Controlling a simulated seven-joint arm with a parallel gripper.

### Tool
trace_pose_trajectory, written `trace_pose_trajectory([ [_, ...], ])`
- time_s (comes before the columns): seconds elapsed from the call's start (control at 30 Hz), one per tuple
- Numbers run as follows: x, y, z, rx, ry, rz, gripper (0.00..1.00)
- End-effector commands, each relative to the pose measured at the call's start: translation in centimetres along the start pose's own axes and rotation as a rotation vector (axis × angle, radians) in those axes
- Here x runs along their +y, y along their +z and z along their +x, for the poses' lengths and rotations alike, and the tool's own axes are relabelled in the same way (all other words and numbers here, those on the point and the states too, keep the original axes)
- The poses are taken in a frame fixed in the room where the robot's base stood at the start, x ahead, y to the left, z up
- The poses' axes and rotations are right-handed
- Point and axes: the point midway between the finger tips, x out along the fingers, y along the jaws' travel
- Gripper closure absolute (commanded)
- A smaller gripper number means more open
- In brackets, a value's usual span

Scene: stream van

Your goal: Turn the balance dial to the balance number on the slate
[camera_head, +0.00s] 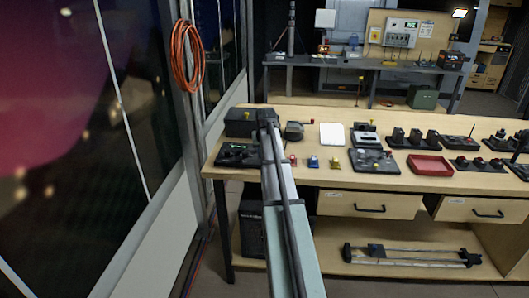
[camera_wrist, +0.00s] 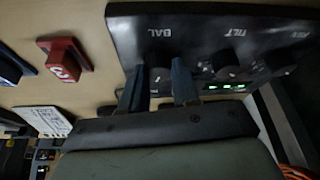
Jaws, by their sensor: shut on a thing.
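The black panel (camera_wrist: 210,35) has labels BAL and TILT above round dials and small green lights. It also shows at the left end of the bench in the head view (camera_head: 236,156). The balance dial (camera_wrist: 160,76) is the dark knob under BAL. My gripper (camera_wrist: 159,80) has one finger on each side of this dial and is shut on it. The fingers and the dark surface hide much of the dial, and I cannot read its setting. A white card (camera_wrist: 42,120) with small writing lies left in the wrist view; I cannot read it or tell whether it is the slate.
The TILT dial (camera_wrist: 225,66) is close beside the fingers. A red block (camera_wrist: 66,60) stands beside the panel. On the bench are a white board (camera_head: 333,134), a red tray (camera_head: 430,165) and several control boxes. A window wall (camera_head: 95,130) rises at left.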

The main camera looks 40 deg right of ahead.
Motion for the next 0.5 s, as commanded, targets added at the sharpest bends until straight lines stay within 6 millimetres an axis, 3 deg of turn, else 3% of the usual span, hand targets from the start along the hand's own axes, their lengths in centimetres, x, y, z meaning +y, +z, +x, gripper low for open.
trace_pose_trajectory([
  [0.5,-0.29,-0.05,0.06,-0.004,0.181,0.433,1.0],
])
